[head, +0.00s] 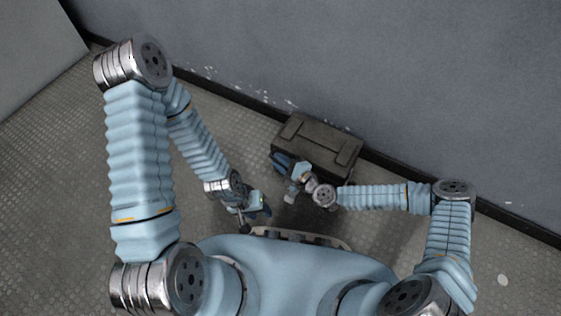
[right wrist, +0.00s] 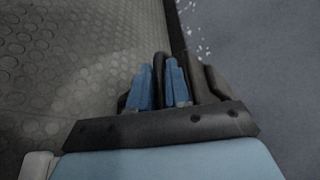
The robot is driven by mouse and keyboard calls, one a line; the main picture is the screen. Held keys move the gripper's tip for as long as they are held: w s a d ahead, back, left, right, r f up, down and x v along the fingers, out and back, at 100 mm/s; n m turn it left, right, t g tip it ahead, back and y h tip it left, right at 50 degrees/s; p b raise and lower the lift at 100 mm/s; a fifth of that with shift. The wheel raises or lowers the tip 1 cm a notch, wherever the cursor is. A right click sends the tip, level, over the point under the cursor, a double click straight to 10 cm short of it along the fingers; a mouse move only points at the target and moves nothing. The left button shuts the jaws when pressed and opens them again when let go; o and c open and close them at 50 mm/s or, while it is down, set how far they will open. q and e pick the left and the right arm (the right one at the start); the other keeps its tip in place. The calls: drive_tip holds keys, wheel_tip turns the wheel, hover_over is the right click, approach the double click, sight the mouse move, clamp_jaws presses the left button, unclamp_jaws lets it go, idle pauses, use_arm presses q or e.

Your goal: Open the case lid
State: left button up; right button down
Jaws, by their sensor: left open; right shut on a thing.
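The dark grey case (head: 325,143) sits on the floor against the wall in the head view. Its flat ribbed lid looks down on the body; any small gap is too small to tell. My right gripper (head: 281,162) is at the case's left end, shut on a dark part of it. In the right wrist view its two blue fingers (right wrist: 161,86) have a thin dark edge of the case between them; whether this is lid or handle I cannot tell. My left gripper (head: 259,212) is open and empty, apart from the case, lower left of it.
The grey wall (head: 400,70) with a dark skirting strip stands right behind the case. The studded metal floor (head: 60,190) is clear to the left. White specks lie along the wall's foot.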

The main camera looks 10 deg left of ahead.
drive_tip(key=w+r+m+p, duration=0.1)
drive_tip(key=r, duration=0.2)
drive_tip(key=w+d+r+m+g+p, duration=0.1)
drive_tip(key=r+p, duration=0.1)
drive_tip(key=r, duration=0.1)
drive_tip(key=w+r+m+g+p, duration=0.1)
drive_tip(key=r+m, duration=0.1)
drive_tip(key=r, duration=0.1)
drive_tip(key=shift+w+d+r+p, duration=0.2)
drive_tip(key=shift+w+p, duration=0.1)
drive_tip(key=shift+w+d+r, duration=0.2)
drive_tip(key=shift+w+r, duration=0.4)
drive_tip(key=shift+r, duration=0.05)
drive_tip(key=c, duration=1.4)
unclamp_jaws()
drive_tip(key=shift+c, duration=0.2)
drive_tip(key=p+v, duration=0.1)
drive_tip(key=v, duration=1.2)
drive_tip(key=shift+d+r+p, duration=0.2)
drive_tip(key=shift+d+p, duration=0.15)
drive_tip(key=shift+p, duration=0.05)
